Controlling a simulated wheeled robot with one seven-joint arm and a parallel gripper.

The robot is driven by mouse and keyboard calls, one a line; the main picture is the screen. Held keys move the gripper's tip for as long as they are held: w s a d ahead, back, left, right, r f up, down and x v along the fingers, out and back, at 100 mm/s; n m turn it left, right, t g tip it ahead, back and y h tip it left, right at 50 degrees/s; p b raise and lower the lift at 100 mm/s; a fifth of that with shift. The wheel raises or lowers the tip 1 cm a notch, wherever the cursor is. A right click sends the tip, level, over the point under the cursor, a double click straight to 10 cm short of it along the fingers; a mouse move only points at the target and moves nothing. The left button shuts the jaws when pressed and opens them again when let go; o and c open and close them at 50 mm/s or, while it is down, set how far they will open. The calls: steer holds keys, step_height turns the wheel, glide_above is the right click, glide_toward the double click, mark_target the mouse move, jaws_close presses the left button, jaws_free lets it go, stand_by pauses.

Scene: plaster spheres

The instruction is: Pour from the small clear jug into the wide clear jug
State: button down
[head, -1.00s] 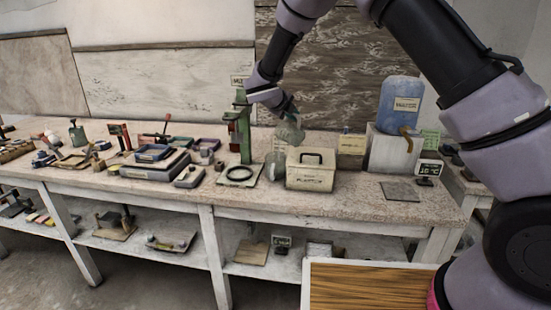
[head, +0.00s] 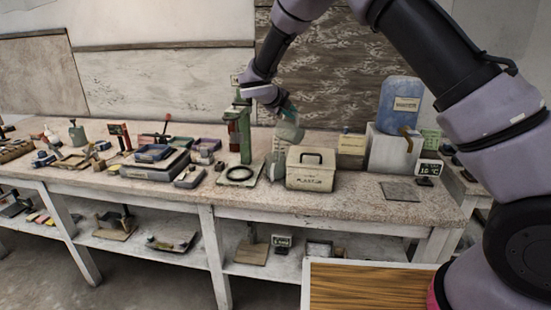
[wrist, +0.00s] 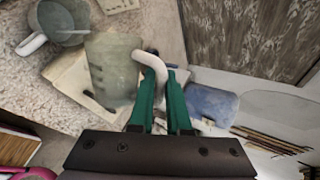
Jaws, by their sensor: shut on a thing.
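The small clear jug (wrist: 112,70) hangs by its pale curved handle from my gripper (wrist: 160,80), whose green fingers are shut on that handle. In the head view the small jug (head: 288,131) is held above the bench, left of the plaster box's lid, with my gripper (head: 289,112) at its upper side. It looks tilted there. The wide clear jug (wrist: 62,20) shows at the upper left of the wrist view, its handle pointing left. In the head view it (head: 278,158) stands partly hidden behind the plaster box. I cannot make out any liquid or stream.
The lidded plaster box (head: 311,171) stands right beside the wide jug. A green stand (head: 243,140) with a ring on its base is to the left. A blue water container (head: 401,103) sits on a white block at the right. Boxes and tools crowd the bench's left.

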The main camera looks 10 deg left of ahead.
steer(key=shift+a, duration=0.1)
stand_by(0.4)
steer(key=shift+w+a+r+n+h, duration=0.2)
steer(key=shift+w+a+n+h, duration=0.05)
steer(key=shift+a+n+h, duration=0.05)
stand_by(0.5)
